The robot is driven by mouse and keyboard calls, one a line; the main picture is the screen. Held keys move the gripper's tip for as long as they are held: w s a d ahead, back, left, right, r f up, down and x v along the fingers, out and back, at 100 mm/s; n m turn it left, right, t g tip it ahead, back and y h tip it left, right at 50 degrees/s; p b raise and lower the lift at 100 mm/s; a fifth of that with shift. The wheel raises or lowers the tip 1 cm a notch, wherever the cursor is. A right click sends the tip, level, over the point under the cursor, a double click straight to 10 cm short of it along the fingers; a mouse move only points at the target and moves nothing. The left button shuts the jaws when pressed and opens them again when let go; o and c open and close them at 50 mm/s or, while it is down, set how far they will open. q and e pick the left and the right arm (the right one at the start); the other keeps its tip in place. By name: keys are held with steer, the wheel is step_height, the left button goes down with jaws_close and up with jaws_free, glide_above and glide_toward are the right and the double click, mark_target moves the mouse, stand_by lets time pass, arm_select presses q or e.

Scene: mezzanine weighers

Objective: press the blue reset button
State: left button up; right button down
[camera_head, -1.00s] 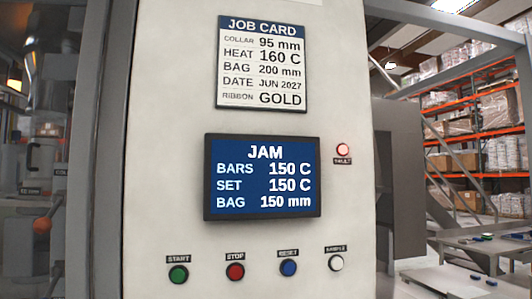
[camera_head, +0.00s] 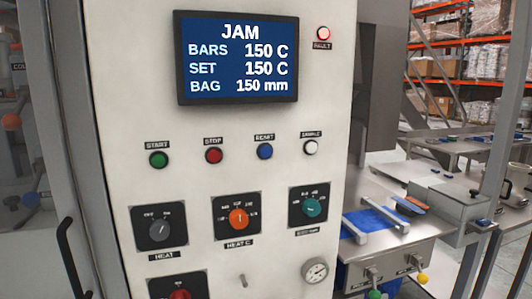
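The blue reset button (camera_head: 265,151) sits in the button row of the pale control panel (camera_head: 120,70), under a small label reading RESET. The red stop button (camera_head: 214,155) is to its left and the white button (camera_head: 310,147) to its right. The green start button (camera_head: 159,160) is at the row's left end. The screen (camera_head: 238,58) above reads JAM, BARS 150 C, SET 150 C, BAG 150 mm. The fault lamp (camera_head: 323,33) at the upper right glows pale red. Neither gripper shows in the head view.
Below the buttons are a grey heat knob (camera_head: 160,229), an orange knob (camera_head: 238,218) and a teal knob (camera_head: 311,207). A red knob (camera_head: 180,295) and a gauge (camera_head: 315,270) are lower. A metal bench (camera_head: 433,225) with blue material stands at the right.

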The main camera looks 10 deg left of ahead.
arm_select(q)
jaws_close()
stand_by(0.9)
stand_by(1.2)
